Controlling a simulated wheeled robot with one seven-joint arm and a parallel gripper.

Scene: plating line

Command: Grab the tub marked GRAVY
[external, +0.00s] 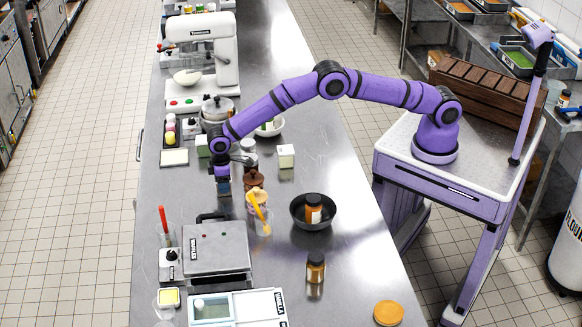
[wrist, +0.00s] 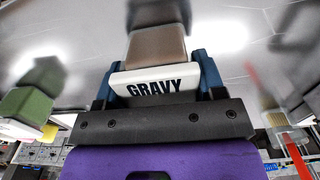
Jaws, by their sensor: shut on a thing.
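The tub marked GRAVY (wrist: 155,87) sits between the two blue fingers of my gripper (wrist: 154,72) in the wrist view. Its white face with black lettering is towards the camera, and a brown part shows beyond it. My gripper is shut on the tub. In the external view my gripper (external: 223,188) points down over the steel counter, left of the brown-topped jars. The tub is too small and covered there to make out clearly, and I cannot tell whether it touches the counter.
A waffle maker (external: 216,249) stands in front of my gripper. To the right are a dark bowl (external: 298,222) holding an amber jar, and another amber jar (external: 316,270). A yellow-handled tool (external: 258,210) leans nearby. A white mixer (external: 210,50) stands at the back. The counter's right side is partly clear.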

